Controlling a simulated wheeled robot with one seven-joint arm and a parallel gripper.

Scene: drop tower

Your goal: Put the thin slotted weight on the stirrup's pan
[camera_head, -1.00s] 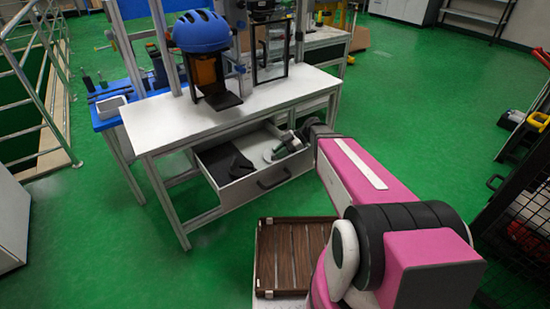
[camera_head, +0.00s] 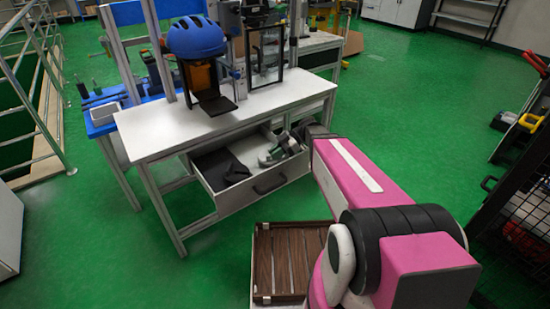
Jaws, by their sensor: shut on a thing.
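A drawer (camera_head: 226,207) under the white bench is pulled open. My gripper (camera_head: 278,153) is at the drawer's right back part, low over it, and is shut on a flat grey piece (camera_head: 267,160), which looks like the thin slotted weight. Its slot is too small to make out. A dark rectangular frame (camera_head: 281,58) stands up on the bench behind the gripper and may be the stirrup. Its pan cannot be told clearly from here.
A blue helmet (camera_head: 196,37) sits above a black plate (camera_head: 217,106) on the bench. Dark flat pieces (camera_head: 222,166) lie in the drawer's left part. A brown slatted tray (camera_head: 262,262) is below in front. The white benchtop (camera_head: 165,133) is clear at the left.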

